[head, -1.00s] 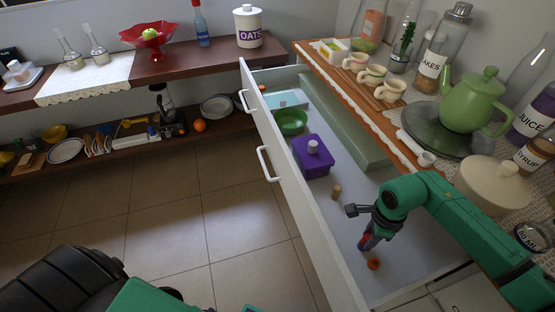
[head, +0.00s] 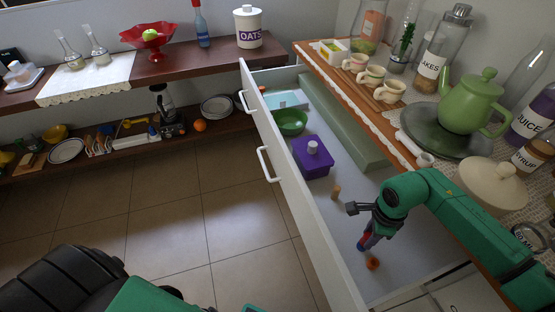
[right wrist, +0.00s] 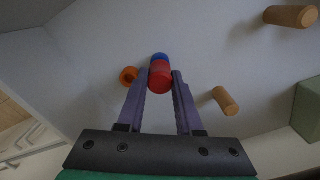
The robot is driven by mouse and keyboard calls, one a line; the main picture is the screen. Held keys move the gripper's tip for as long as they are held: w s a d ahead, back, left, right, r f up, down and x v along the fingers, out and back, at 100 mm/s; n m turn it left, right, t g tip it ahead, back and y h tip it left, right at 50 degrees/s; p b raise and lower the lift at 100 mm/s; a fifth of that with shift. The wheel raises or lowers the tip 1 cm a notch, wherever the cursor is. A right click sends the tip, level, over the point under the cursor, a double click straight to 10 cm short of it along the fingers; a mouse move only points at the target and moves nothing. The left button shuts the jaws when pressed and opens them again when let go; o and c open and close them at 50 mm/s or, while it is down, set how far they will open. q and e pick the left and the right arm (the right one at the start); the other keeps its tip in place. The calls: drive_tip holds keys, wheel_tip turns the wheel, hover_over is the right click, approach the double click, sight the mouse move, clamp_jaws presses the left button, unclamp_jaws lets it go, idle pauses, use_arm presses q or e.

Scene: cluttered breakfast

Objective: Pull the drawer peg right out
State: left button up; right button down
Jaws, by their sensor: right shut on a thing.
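The drawer stands open, with a pale grey floor (head: 348,230). My right gripper (head: 364,242) reaches down into its near part. It is shut on a small red and blue peg (right wrist: 160,74), which sits between the fingertips (right wrist: 160,82) in the right wrist view. The red end faces the wrist camera and the blue part lies beyond it. I cannot tell whether the peg's lower end touches the drawer floor. A wooden peg (head: 336,192) stands farther back in the drawer; two wooden pegs show in the right wrist view (right wrist: 225,101). My left gripper is not in view.
An orange ring-like piece (head: 372,264) is close beside the held peg. A purple box (head: 313,157) and a green bowl (head: 290,122) stand farther back. The white drawer front (head: 300,205) bounds the left; the crowded counter edge (head: 385,125) overhangs the right.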

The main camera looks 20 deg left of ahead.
drive_tip(key=shift+r, duration=0.35)
drive_tip(key=shift+r+p, duration=1.65)
drive_tip(key=shift+r, duration=0.65)
